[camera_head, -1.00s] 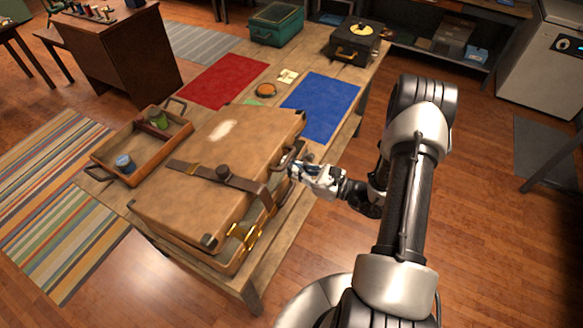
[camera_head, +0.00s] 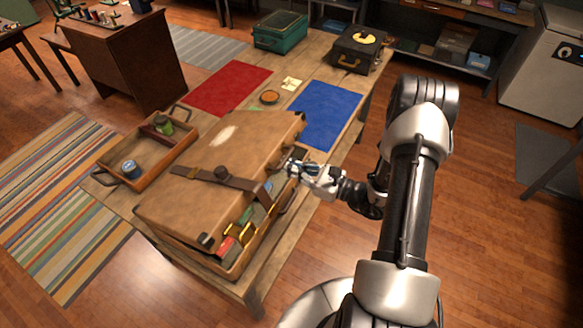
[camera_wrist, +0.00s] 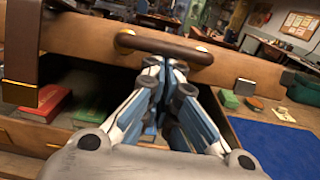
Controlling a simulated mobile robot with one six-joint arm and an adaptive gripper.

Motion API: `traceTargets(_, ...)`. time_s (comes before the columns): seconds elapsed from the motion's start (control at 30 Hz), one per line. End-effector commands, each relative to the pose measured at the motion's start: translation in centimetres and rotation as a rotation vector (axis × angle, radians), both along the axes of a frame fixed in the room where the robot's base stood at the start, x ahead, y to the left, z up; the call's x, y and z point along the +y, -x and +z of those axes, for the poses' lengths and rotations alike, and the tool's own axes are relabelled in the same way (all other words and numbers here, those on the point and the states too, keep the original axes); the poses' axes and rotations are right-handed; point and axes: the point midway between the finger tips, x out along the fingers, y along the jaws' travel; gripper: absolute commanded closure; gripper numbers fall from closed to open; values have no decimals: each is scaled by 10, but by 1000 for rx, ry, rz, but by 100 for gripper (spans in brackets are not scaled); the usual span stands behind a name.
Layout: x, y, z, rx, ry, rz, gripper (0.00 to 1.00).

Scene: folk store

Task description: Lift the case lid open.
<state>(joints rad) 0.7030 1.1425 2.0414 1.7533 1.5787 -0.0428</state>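The big tan case (camera_head: 237,258) lies on the wooden table. Its lid (camera_head: 205,175), with a dark strap and worn corners, is tilted partly open, with a gap along the front side. Red and green items show in the gap. My gripper (camera_head: 292,168) is at the lid's front edge, by the handle side. In the wrist view my gripper's fingertips (camera_wrist: 166,70) are together, just below and touching or close to the brown lid handle (camera_wrist: 160,43). I see nothing clearly held between them. A red item (camera_wrist: 45,105) and a green item (camera_wrist: 90,112) lie inside the case.
A wooden tray (camera_head: 107,158) with a blue tin and a green jar stands to the left. The table's right edge is close to my arm.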

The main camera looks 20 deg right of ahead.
Motion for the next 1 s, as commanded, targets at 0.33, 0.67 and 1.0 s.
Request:
traceTargets(0.33, 0, 0, 2, -2, -1, -1, 100)
traceTargets(0.67, 5, -6, 22, -1, -2, 0, 100)
traceTargets(1.0, 6, -7, 24, 0, -1, -1, 100)
